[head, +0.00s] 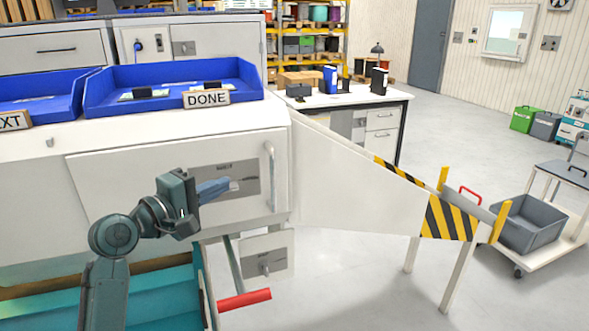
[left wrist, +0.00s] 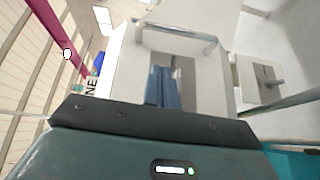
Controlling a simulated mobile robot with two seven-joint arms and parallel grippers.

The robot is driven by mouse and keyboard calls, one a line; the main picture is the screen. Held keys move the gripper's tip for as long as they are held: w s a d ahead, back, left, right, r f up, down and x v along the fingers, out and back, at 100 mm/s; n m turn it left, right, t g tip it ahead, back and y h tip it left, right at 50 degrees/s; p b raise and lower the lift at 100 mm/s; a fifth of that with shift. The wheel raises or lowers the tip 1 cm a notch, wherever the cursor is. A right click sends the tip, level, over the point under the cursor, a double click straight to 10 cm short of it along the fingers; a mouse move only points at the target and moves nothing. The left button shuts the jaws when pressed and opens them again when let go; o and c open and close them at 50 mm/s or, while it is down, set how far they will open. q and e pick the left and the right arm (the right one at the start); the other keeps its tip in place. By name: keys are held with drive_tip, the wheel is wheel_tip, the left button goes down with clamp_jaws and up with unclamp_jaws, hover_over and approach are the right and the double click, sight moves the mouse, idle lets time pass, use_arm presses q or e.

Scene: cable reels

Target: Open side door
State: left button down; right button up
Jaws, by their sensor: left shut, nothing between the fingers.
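The machine's white door panel (head: 130,190) has a grey plate (head: 237,166) near its right end and an upright metal bar handle (head: 271,175) beyond it. In the left wrist view, the bar handle (left wrist: 178,36) runs across the top of the white panel. My left gripper (head: 228,184) has blue fingers that are shut and empty. It is in front of the grey plate, to the left of the bar handle and apart from it. The fingers show in the left wrist view (left wrist: 163,82) and hide part of the plate. The door looks closed. My right gripper is out of view.
Blue trays (head: 175,88) with a DONE sign (head: 206,98) stand on the machine top. A white chute (head: 350,185) juts out to the right. A red-gripped lever (head: 245,299) and a small latched panel (head: 266,262) are below. Floor is free at front right.

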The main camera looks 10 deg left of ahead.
sight(260, 164)
use_arm(q)
drive_tip(key=shift+h, duration=0.3)
drive_tip(key=x, duration=0.3)
drive_tip(key=r+x, duration=0.1)
drive_tip(key=x, duration=0.6)
drive_tip(key=shift+w+d+r+p, duration=0.15)
drive_tip(key=shift+d+r+p, duration=0.2)
drive_tip(key=shift+d, duration=0.1)
drive_tip(key=shift+d, duration=0.1)
